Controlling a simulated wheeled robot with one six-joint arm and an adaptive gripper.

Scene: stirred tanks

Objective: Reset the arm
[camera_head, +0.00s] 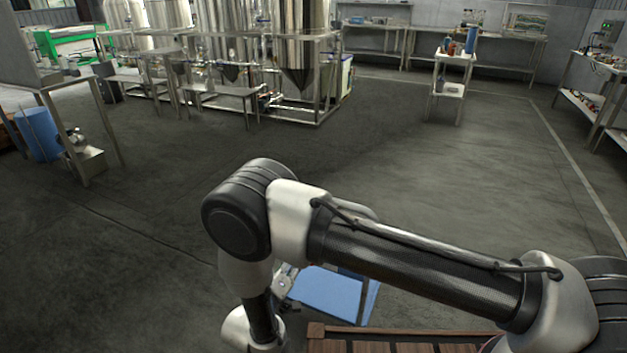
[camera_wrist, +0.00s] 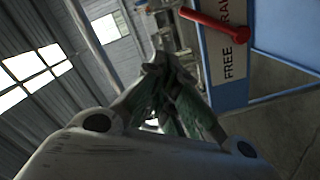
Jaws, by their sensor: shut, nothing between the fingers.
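My arm (camera_head: 420,265) reaches from the lower right of the head view to the middle, then bends down at its elbow. My gripper (camera_wrist: 160,66) shows in the wrist view with its fingers together and nothing between them. In the head view the arm's lower part and the gripper are mostly hidden behind the elbow and links. A blue flat surface (camera_head: 330,292) lies just right of the lower arm. In the wrist view a blue-framed sign (camera_wrist: 232,55) with the word "FREE" and a red bar (camera_wrist: 215,26) are at the upper right, beyond the gripper.
Steel tanks (camera_head: 300,45) on a frame stand at the back. A metal table (camera_head: 60,85) is at the left with a blue container (camera_head: 38,133) beneath. A small stand (camera_head: 452,75) and a shelf (camera_head: 590,100) are at the right. The middle floor is clear.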

